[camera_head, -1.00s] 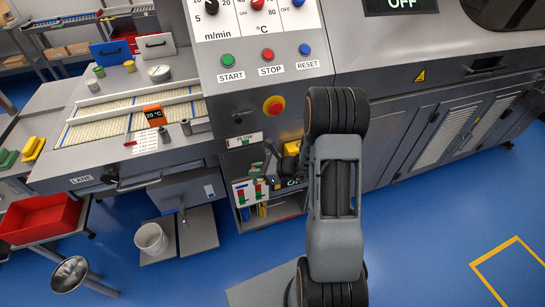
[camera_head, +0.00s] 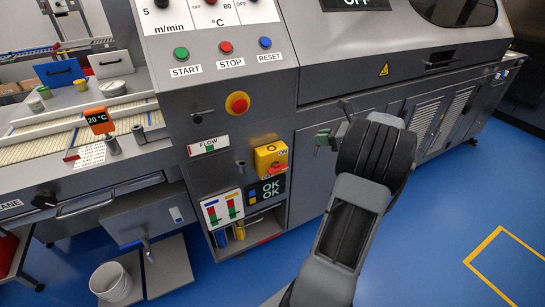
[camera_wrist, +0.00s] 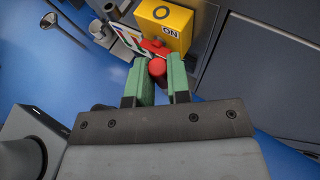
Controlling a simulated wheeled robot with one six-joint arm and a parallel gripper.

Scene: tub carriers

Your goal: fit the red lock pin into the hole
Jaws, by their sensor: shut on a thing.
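My gripper (camera_wrist: 155,82) has green fingers, which are shut on the red lock pin (camera_wrist: 157,69) in the wrist view. The pin shows as a rounded red end between the fingertips. Just beyond it is the yellow switch box (camera_wrist: 166,25), marked ON, with a red handle (camera_wrist: 152,47). I cannot tell whether pin and handle touch. In the head view my gripper (camera_head: 323,138) is to the right of the yellow switch box (camera_head: 270,157), apart from it, and the pin cannot be made out. I cannot make out the hole in either view.
A red emergency button (camera_head: 238,103) is on the panel above the box. An OK display (camera_head: 267,191) and a white card with coloured bars (camera_head: 222,208) are below it. A white bucket (camera_head: 111,283) stands at lower left.

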